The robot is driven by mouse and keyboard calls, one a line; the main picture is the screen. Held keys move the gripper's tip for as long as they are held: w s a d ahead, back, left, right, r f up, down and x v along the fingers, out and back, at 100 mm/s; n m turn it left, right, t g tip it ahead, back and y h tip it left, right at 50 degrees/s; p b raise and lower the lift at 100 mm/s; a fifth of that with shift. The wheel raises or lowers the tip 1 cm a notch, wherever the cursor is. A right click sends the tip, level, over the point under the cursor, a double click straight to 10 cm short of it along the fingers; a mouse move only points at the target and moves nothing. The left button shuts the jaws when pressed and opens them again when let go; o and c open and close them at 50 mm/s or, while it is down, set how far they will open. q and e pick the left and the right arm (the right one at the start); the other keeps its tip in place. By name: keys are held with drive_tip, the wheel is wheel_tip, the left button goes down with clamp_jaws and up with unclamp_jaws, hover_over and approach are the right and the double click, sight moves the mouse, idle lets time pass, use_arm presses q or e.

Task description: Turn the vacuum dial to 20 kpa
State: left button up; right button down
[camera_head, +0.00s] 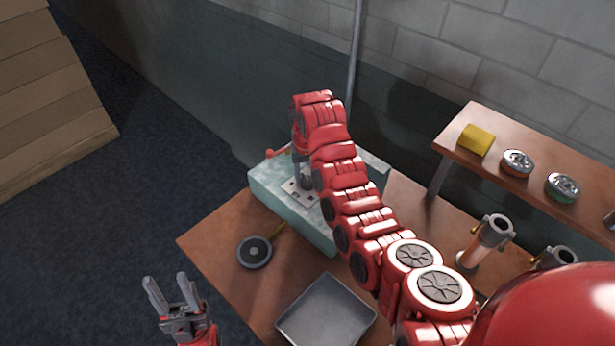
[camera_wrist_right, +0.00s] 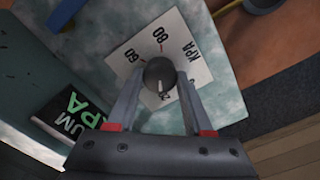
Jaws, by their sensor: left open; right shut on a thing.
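The pale teal vacuum box (camera_head: 275,203) stands on the table with a white dial plate (camera_head: 292,190) on its top. In the right wrist view the plate (camera_wrist_right: 205,58) shows 60, 80 and KPA. My right gripper (camera_wrist_right: 160,78) is shut on the dark round dial knob (camera_wrist_right: 158,71), one finger on each side. A light mark on the knob points down between the fingers, towards a partly hidden number that looks like 20. A black label (camera_wrist_right: 72,115) reads UM and KPA. My left gripper (camera_head: 170,290) is open and empty, left of the table's front.
A grey tray (camera_head: 327,312) and a dark round disc (camera_head: 254,252) lie on the wooden table (camera_head: 215,240). A shelf (camera_head: 510,150) at right holds a yellow block (camera_head: 476,139) and two round tins. An upright tube (camera_head: 485,243) stands below it.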

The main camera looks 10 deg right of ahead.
sight(308, 179)
idle(0.3)
drive_tip(key=shift+c, duration=1.5)
unclamp_jaws()
drive_tip(key=shift+r+p, duration=0.3)
drive_tip(key=shift+r, duration=0.25)
wheel_tip(308, 179, up, 4)
drive_tip(key=shift+d+r+p, duration=0.1)
drive_tip(key=shift+r+p, duration=0.05)
drive_tip(key=shift+p, duration=0.45)
wheel_tip(308, 179, up, 12)
drive_tip(key=b, duration=0.2)
